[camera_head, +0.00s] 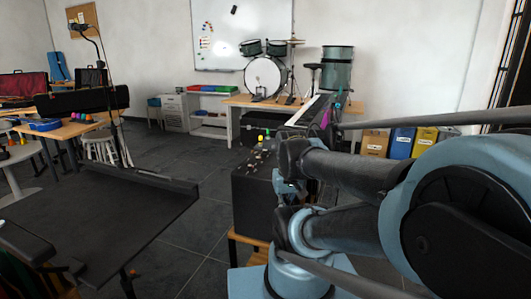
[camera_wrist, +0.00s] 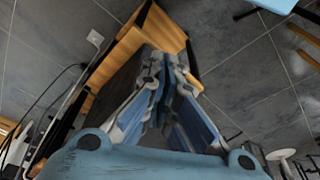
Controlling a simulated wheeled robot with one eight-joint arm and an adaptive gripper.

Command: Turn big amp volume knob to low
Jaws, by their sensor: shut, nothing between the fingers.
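The big amp (camera_head: 250,203) is a dark box on a wooden stand, left of my arm in the head view. Small knobs (camera_head: 262,157) show along its top, too small to tell the volume knob apart. My gripper (camera_head: 286,188) is at the amp's right side, partly hidden by my arm links. In the wrist view my gripper (camera_wrist: 168,65) has its fingertips together with nothing between them, close to a dark panel (camera_wrist: 118,78) that looks like the amp's side. I cannot tell whether the fingers touch it. The volume knob is not clear in either view.
A wooden stand (camera_head: 247,240) is under the amp. A dark flat surface (camera_head: 100,215) stands at the left. A drum kit (camera_head: 266,75) is on a table behind, with labelled boxes (camera_head: 400,143) at the right. Floor is clear between the dark surface and the amp.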

